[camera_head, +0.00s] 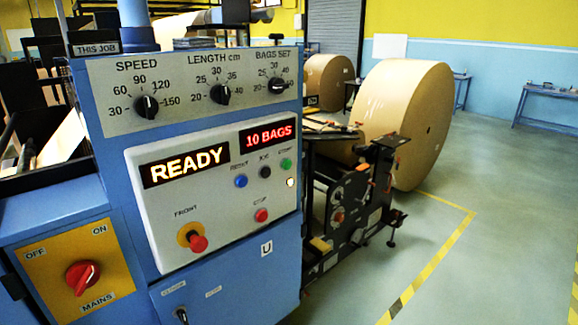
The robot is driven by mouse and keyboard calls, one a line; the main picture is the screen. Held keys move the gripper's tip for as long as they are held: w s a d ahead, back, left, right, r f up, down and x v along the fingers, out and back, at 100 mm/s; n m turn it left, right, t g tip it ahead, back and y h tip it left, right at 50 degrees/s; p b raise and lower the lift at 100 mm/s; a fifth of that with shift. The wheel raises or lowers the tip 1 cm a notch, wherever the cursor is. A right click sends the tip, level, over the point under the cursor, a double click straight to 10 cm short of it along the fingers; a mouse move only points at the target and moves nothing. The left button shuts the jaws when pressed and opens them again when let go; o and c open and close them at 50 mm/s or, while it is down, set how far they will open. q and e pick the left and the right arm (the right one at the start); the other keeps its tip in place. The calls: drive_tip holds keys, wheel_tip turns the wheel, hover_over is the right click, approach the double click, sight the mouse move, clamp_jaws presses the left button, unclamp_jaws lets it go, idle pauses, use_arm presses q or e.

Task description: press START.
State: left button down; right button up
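The green START button (286,163) sits at the upper right of the white control panel (215,220) on the blue machine, below the "10 BAGS" display (267,136). Its label is small and blurred. To its left are a black JOG button (265,172) and a blue RESET button (241,181). A small lit white lamp (291,183) is just below it. A red STOP button (261,215) is lower down. The large display (186,162) reads READY. Neither of my grippers is in view, and nothing covers the buttons.
A red mushroom button (197,242) on a yellow collar sticks out at lower left, under the label FRONT. A red MAINS switch (83,277) and three black dials, including SPEED (147,106), are nearby. A kraft roll (400,120) stands behind right. Floor at right is clear.

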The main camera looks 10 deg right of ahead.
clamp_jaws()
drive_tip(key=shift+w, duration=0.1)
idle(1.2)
